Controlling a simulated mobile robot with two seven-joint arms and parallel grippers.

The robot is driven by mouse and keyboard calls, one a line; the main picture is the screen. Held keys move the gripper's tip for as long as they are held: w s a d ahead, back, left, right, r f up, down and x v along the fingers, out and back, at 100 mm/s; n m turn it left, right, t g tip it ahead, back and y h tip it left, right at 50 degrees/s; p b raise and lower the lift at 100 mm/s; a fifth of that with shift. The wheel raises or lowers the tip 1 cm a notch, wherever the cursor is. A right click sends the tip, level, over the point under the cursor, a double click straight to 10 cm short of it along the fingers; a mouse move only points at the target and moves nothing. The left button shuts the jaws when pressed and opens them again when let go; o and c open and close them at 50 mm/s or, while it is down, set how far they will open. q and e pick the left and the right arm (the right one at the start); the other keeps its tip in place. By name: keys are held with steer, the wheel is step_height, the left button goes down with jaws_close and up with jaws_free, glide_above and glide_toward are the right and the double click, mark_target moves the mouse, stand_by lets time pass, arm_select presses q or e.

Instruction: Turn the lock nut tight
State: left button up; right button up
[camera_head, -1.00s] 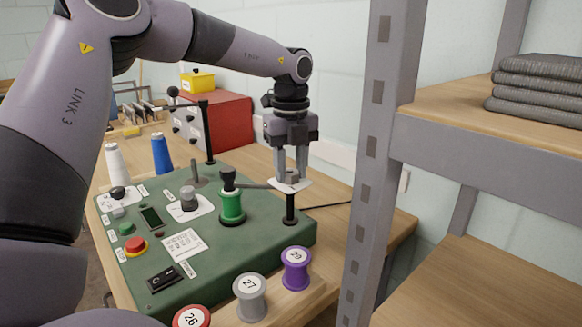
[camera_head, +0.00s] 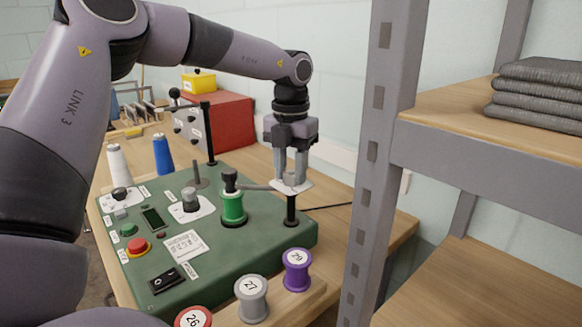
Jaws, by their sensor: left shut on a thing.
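The green machine panel (camera_head: 262,258) stands on the wooden table. At its far right corner is a small white plate (camera_head: 303,187) by a black post (camera_head: 291,209). My left gripper (camera_head: 291,182) points straight down onto this plate, its fingers close together. It is shut on the lock nut, which the fingers mostly hide. How far the nut is turned cannot be told. A green spool (camera_head: 232,207) with a black knob on top stands on the panel left of the gripper. My right gripper is not in view.
Numbered spools, purple (camera_head: 297,272), grey (camera_head: 252,299) and red (camera_head: 194,318), stand along the front edge. A grey shelf post (camera_head: 372,150) rises close to the right of the gripper. A red box (camera_head: 232,122) stands behind.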

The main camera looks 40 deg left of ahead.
mark_target(290, 174)
arm_select(q)
steer(key=shift+m, duration=0.5)
steer(key=o, duration=1)
steer(key=shift+o, duration=0.2)
steer(key=shift+r, duration=3.6)
